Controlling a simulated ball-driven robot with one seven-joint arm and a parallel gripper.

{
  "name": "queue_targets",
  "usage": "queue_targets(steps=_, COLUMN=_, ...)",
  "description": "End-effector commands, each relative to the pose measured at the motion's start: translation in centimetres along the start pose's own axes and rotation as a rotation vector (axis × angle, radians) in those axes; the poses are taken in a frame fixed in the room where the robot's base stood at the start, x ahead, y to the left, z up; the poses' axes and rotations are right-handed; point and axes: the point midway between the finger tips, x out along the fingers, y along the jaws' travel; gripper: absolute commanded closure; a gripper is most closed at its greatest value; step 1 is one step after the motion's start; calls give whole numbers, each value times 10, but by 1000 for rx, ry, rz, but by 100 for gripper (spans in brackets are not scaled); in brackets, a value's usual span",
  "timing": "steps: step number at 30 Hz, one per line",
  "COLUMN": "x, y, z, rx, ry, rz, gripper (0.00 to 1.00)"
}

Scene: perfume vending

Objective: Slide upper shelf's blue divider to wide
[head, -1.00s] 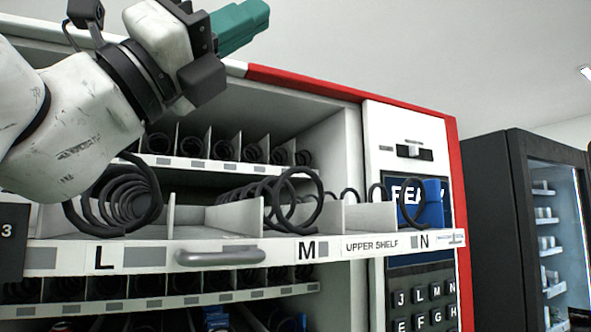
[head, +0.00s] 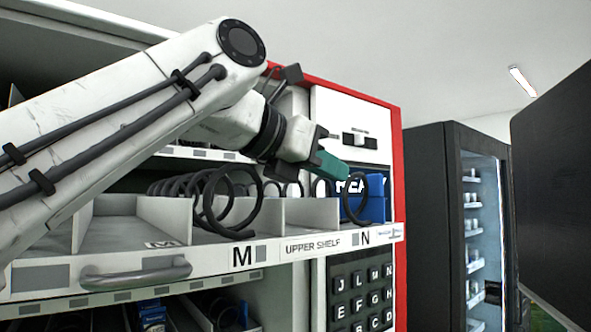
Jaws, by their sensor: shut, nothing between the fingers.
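The upper shelf (head: 120,270) is pulled out of the vending machine, with a grey handle (head: 135,272) and labels M and N on its front edge. The blue divider (head: 374,199) stands at the shelf's right end, beside the N coil (head: 354,199). My gripper (head: 335,166), with teal fingers, is shut and empty. In the picture it is just above and left of the blue divider, over the N lane. I cannot tell whether it touches the divider or the coil. Part of the divider is behind the coil.
The M coil (head: 205,205) and white lane walls (head: 310,212) stand left of the N lane. The keypad panel (head: 360,295) is below the shelf's right end. A dark vending machine (head: 430,215) and a black panel (head: 560,190) stand at the right.

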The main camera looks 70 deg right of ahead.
Motion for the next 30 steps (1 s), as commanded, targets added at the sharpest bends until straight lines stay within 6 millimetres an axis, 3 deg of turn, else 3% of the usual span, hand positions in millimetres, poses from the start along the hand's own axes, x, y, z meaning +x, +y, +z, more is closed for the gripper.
queue_targets(steps=6, x=39, y=-1, z=7, rx=-1, ry=2, rz=-3, gripper=100)
queue_targets(steps=12, x=60, y=0, z=12, rx=-1, ry=0, rz=-1, gripper=100)
queue_targets(steps=26, x=67, y=0, z=12, rx=-2, ry=-2, rz=0, gripper=100)
queue_targets(steps=30, x=82, y=0, z=14, rx=0, ry=1, rz=-2, gripper=100)
